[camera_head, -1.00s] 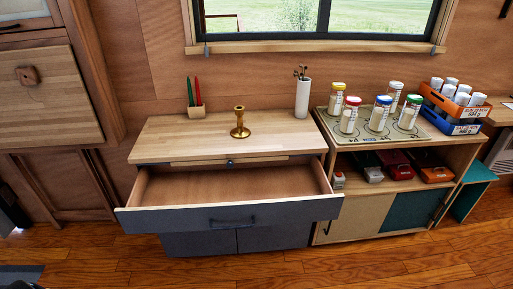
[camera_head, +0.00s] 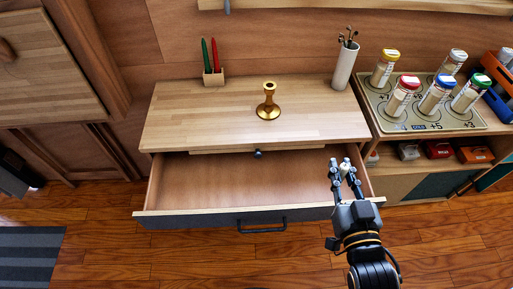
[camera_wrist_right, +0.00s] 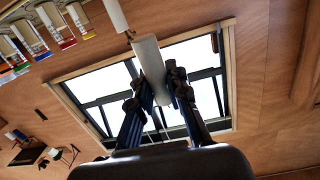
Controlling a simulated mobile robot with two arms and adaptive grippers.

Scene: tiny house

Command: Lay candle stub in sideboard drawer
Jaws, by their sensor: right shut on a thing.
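The candle stub is a short pale cylinder. It shows small between the fingertips in the head view (camera_head: 345,163) and larger in the right wrist view (camera_wrist_right: 150,68). My right gripper (camera_head: 344,168) is shut on it, over the right end of the sideboard drawer. The drawer (camera_head: 235,182) is pulled open and its visible interior is empty. The sideboard (camera_head: 205,125) has a light wooden top. My left gripper is not in view.
On the sideboard top stand a brass candlestick (camera_head: 268,108), a small holder (camera_head: 214,78) with red and green candles, and a white vase (camera_head: 345,66). A shelf unit with several jars (camera_head: 437,95) stands to the right. The drawer's left and middle are clear.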

